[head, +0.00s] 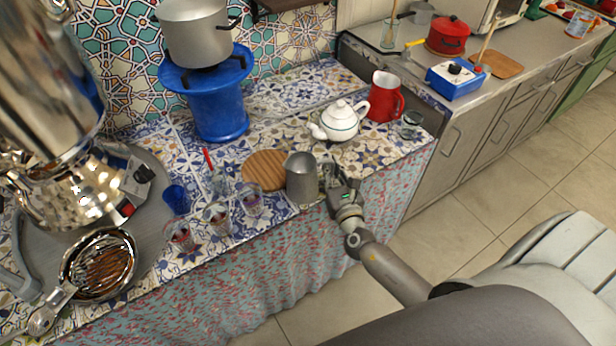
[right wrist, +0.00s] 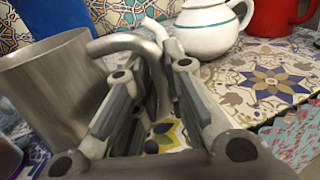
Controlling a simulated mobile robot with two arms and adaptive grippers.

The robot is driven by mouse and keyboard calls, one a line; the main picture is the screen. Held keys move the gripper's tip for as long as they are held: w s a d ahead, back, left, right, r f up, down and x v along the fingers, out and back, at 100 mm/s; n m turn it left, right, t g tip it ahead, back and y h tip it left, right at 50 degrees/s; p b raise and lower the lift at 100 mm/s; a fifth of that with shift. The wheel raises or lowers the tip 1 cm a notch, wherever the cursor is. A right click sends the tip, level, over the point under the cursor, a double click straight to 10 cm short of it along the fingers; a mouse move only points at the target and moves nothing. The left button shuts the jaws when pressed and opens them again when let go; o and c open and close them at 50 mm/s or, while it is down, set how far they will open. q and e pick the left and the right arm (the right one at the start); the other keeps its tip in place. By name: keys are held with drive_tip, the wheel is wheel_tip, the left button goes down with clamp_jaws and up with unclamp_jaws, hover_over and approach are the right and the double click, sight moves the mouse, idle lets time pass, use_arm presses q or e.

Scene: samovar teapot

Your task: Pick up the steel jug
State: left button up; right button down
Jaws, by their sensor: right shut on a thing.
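The steel jug (head: 301,178) is a plain grey metal mug near the front edge of the tiled counter, beside a round wooden board. It looks upright; I cannot tell whether its base touches the counter. My right gripper (head: 340,187) is at the jug's right side, shut on its handle. In the right wrist view the jug (right wrist: 50,92) fills the left side, and its curved handle (right wrist: 125,42) passes between the fingers of my right gripper (right wrist: 158,80). The lower handle is hidden by the fingers. My left gripper is not in view.
A white teapot (head: 340,121) and a red pitcher (head: 385,96) stand behind the jug. The round board (head: 264,169) and several small glasses (head: 216,218) are to its left. A blue stand (head: 215,110) bears a pot. A large samovar (head: 65,185) fills the far left.

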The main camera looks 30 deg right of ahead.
drive_tip(key=shift+r, duration=0.2)
drive_tip(key=shift+r, duration=0.75)
drive_tip(key=s+a+r+p, duration=0.2)
drive_tip(key=s+a+r, duration=0.2)
drive_tip(key=s+r, duration=0.7)
drive_tip(key=shift+v, duration=1.1)
drive_tip(key=shift+s+r, duration=0.1)
